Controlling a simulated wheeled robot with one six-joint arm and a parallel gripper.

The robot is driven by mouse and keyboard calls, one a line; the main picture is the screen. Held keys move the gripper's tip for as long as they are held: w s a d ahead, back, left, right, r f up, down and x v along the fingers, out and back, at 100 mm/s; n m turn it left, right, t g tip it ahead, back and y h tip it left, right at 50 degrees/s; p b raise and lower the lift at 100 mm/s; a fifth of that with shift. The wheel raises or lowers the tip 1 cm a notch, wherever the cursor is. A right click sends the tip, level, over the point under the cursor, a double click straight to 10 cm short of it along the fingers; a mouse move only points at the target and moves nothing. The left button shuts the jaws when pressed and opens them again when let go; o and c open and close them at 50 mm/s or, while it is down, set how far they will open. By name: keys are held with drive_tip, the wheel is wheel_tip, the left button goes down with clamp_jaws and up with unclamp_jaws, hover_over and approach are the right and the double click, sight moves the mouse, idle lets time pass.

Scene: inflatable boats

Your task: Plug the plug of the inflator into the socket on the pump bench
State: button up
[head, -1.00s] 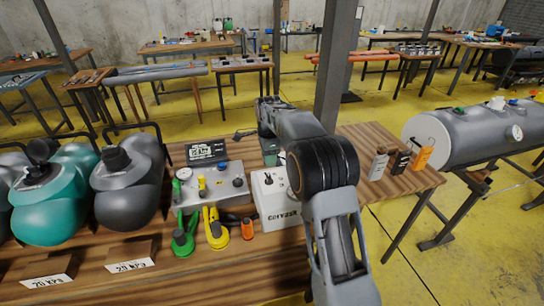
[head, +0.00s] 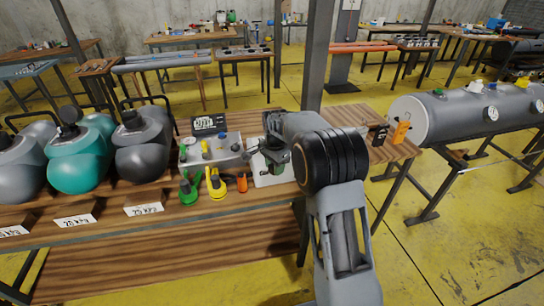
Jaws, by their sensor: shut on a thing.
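The wooden pump bench (head: 150,252) crosses the lower left. A white box (head: 262,180) sits on it right of the grey control panel (head: 221,158). My gripper (head: 274,170) is over this white box and hides much of its top. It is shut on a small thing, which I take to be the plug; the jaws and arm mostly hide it. A dark green part shows at the jaws. I cannot make out the socket, or whether the plug touches the box. The inflator and its cable cannot be clearly told apart here.
Green (head: 188,190), yellow (head: 215,184) and orange (head: 242,183) tools lie left of the white box. A dark post (head: 314,60) rises behind my arm. A grey tank (head: 465,112) is at right.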

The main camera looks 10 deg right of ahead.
drive_tip(key=s+f+n+b, duration=0.2)
drive_tip(key=s+f+n, duration=0.2)
drive_tip(key=f+n, duration=0.2)
drive_tip(key=s+f+n+b, duration=0.2)
drive_tip(key=s+f+n, duration=0.2)
drive_tip(key=f+n, duration=0.3)
wheel_tip(320, 180, down, 4)
drive_tip(key=shift+s+f, duration=0.2)
drive_tip(key=shift+s, duration=0.1)
drive_tip(key=shift+a, duration=0.1)
